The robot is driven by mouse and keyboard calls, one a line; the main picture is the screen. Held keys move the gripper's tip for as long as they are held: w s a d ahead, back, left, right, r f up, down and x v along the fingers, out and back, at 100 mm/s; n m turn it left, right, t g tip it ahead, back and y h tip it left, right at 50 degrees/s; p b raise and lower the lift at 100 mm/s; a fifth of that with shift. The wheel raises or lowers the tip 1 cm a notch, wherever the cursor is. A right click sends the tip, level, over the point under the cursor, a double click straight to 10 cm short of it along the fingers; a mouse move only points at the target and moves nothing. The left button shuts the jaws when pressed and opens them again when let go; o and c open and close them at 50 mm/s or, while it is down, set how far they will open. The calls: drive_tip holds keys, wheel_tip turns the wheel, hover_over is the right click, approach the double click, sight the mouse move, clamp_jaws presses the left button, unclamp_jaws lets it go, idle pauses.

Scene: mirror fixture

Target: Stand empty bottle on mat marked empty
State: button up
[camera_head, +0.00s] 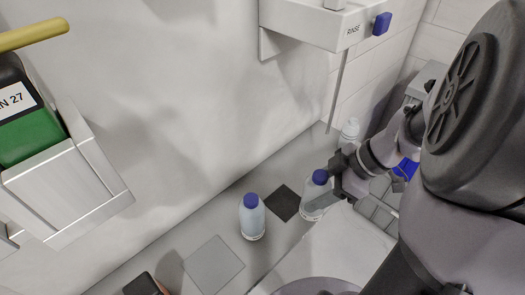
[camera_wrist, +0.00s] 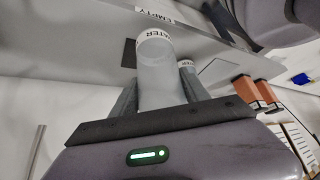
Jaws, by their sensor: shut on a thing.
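My gripper (camera_head: 332,188) is shut on a clear bottle with a blue cap (camera_head: 312,205), held roughly upright, at the right of the dark square mat (camera_head: 283,203) in the head view. In the wrist view the held bottle (camera_wrist: 158,80) stands between my fingers and has a "WATER" label. I cannot tell whether its base touches the counter. A second blue-capped bottle (camera_head: 252,220) stands upright left of the dark mat; it shows partly behind the held one in the wrist view (camera_wrist: 188,66). An "EMPTY" label (camera_wrist: 155,15) shows beside the dark mat (camera_wrist: 128,54).
A lighter grey square mat (camera_head: 213,265) lies bare at the front left. A pale bottle (camera_head: 350,129) stands behind my gripper. A "RINSE" shelf (camera_head: 315,22) hangs above. Brown-orange blocks (camera_wrist: 246,88) stand at right in the wrist view.

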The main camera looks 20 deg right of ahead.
drive_tip(key=w+a+f, duration=0.1)
drive_tip(key=w, duration=0.1)
drive_tip(key=w+a+f, duration=0.1)
drive_tip(key=w, duration=0.2)
drive_tip(key=w+a+f+b, duration=0.1)
drive_tip(key=w+f, duration=0.1)
drive_tip(key=shift+w+a, duration=0.15)
drive_tip(key=shift+w, duration=0.15)
drive_tip(key=shift+f, duration=0.15)
drive_tip(key=shift+f+b, duration=0.2)
drive_tip(key=shift+b, duration=0.15)
drive_tip(key=o, duration=1.4)
drive_tip(key=shift+r, duration=0.1)
drive_tip(key=shift+c, duration=0.2)
